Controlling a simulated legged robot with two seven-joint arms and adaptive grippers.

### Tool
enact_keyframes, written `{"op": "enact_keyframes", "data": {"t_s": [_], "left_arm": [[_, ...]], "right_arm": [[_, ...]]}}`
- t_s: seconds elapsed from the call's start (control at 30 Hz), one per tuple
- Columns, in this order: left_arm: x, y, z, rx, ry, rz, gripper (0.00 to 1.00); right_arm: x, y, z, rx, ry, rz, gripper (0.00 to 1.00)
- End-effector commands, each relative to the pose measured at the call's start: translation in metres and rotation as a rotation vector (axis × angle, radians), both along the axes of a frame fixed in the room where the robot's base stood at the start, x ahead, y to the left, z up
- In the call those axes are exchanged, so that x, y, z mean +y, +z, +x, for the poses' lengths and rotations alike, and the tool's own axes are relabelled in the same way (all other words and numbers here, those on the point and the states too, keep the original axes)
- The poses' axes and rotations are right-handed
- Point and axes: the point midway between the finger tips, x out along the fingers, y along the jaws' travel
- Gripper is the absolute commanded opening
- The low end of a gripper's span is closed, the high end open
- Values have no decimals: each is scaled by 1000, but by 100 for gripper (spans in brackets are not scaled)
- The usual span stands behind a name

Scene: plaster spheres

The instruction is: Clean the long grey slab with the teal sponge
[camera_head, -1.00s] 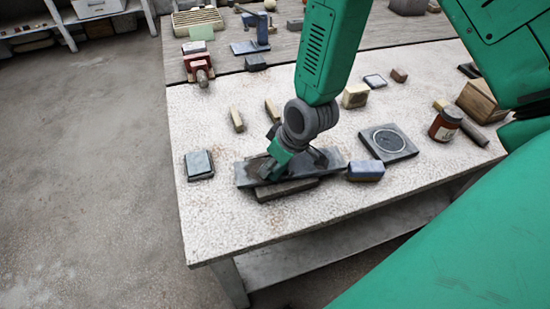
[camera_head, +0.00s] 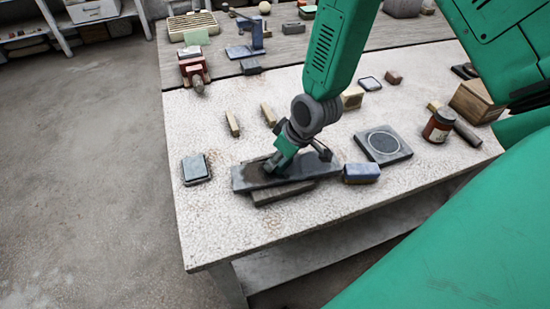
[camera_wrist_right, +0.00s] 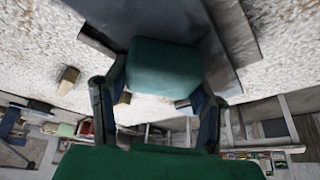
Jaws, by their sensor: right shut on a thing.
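The long grey slab (camera_head: 240,182) lies near the front edge of the speckled table, on top of a darker flat block (camera_head: 284,192). A dark brownish patch shows on its left part. My right gripper (camera_head: 288,162) is down over the middle of the slab. In the right wrist view, the teal sponge (camera_wrist_right: 164,68) sits between the two fingers of my right gripper (camera_wrist_right: 155,105), which is shut on it. The sponge is at the slab's face there; I cannot tell if they touch. In the head view the gripper mostly hides the sponge. My left gripper is not in view.
A blue-grey block (camera_head: 361,173) stands close to the slab's right end. A square plate with a ring (camera_head: 383,145) lies behind it. Two pale sticks (camera_head: 233,123) lie behind. The front left table corner is clear.

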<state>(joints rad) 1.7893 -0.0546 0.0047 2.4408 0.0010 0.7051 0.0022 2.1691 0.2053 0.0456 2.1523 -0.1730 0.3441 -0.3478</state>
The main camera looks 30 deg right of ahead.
Motion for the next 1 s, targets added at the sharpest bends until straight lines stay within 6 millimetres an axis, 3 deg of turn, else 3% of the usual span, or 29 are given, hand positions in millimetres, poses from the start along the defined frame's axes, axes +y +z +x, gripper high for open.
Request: {"op": "enact_keyframes", "data": {"t_s": [0.27,0.53,0.87,1.0], "left_arm": [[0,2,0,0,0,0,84],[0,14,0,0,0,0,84],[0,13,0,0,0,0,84],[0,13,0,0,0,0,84]], "right_arm": [[1,1,-1,2,-1,-1,23],[16,14,-6,0,1,-2,23],[18,14,-6,0,0,-1,23],[29,13,-2,-1,2,-2,23]]}}
